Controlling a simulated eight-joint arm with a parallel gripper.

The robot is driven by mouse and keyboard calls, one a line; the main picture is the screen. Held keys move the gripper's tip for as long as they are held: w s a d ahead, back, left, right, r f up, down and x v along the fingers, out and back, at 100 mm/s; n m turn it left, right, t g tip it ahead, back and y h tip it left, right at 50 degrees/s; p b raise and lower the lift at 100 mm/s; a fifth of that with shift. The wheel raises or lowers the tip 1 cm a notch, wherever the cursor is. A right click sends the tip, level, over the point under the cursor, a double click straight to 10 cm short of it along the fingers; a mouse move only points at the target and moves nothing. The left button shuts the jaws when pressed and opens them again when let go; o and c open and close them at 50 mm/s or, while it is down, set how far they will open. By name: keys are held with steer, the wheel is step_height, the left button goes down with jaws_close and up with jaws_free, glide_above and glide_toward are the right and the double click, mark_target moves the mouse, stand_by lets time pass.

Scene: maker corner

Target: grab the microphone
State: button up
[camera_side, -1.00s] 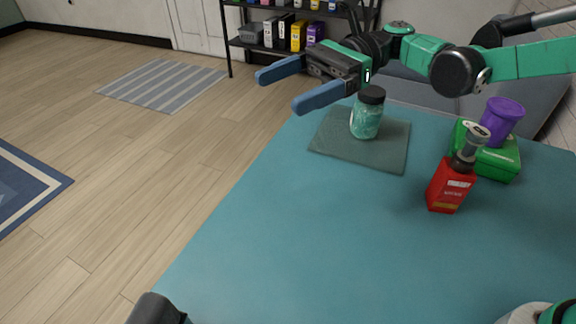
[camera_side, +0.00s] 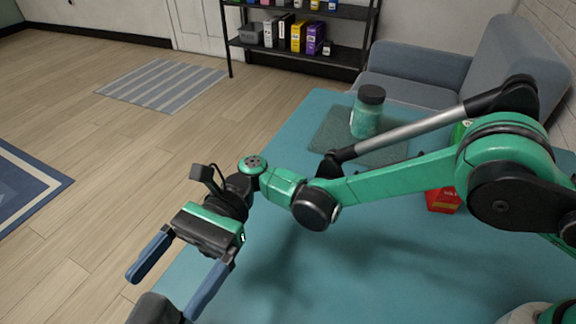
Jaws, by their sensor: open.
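A dark grey rounded object (camera_side: 152,309) sits at the bottom left by the table's near-left edge, cut off by the picture's lower border. It may be the microphone, but too little of it shows to be sure. My gripper (camera_side: 161,296) is open, with its two blue fingers pointing down and left. The fingertips are on either side of this object in the picture, and nothing is seen held between them. Whether they touch it or are above it cannot be told.
A teal jar with a black lid (camera_side: 367,112) stands on a dark green mat (camera_side: 330,131) at the back. A red bottle (camera_side: 442,201) is partly hidden behind my arm, as is a green box (camera_side: 461,131). The table's middle (camera_side: 330,275) is clear.

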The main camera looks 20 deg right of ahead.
mark_target(151, 307)
steer(key=shift+x, duration=2)
jaws_close()
